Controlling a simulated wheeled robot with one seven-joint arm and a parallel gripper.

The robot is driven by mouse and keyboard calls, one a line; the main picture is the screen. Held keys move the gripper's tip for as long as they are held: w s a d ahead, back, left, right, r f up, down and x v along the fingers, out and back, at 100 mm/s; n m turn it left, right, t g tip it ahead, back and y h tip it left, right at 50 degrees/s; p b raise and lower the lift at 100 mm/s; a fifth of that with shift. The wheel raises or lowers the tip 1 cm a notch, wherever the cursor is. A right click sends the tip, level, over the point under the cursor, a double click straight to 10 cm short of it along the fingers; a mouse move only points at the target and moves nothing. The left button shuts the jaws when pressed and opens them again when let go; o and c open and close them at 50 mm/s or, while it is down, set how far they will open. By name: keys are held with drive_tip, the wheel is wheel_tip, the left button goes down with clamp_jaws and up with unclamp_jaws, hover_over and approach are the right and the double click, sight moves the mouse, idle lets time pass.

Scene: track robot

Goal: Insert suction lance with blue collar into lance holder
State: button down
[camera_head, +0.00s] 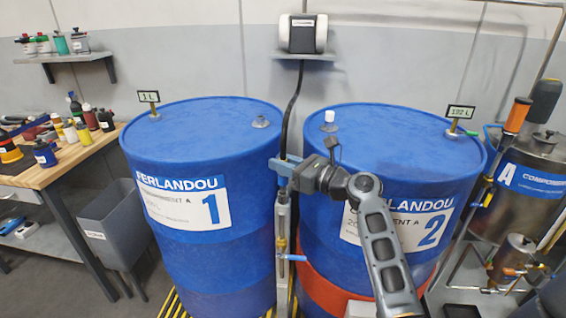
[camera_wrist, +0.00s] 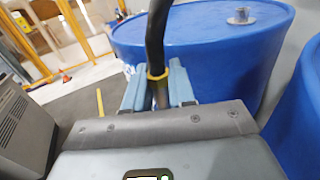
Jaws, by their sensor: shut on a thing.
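My gripper (camera_head: 284,166) is between the two blue drums in the head view, its light blue fingers shut on the upper end of the suction lance, where a black hose (camera_head: 292,110) comes up. In the wrist view my gripper (camera_wrist: 158,88) closes around the dark lance (camera_wrist: 161,97), just below a yellow ring (camera_wrist: 157,75). No blue collar can be told apart from the blue fingers. Below the gripper a grey upright (camera_head: 283,220) with a blue handle stands between the drums. It may be the lance holder; whether the lance is inside it cannot be told.
Drum 1 (camera_head: 188,150) stands close on the left and drum 2 (camera_head: 390,150) on the right, leaving a narrow gap. The hose runs up to a white-and-black unit (camera_head: 302,34) on the wall. A workbench (camera_head: 70,160) with bottles is left; a steel tank (camera_head: 530,185) is right.

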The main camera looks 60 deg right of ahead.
drive_tip(key=shift+f+b, duration=0.6)
drive_tip(key=shift+f, duration=0.85)
drive_tip(key=c, duration=0.9)
unclamp_jaws()
drive_tip(key=shift+o, duration=0.2)
drive_tip(key=s+a+b, duration=0.1)
drive_tip(key=s, duration=0.6)
drive_tip(key=shift+s, duration=0.4)
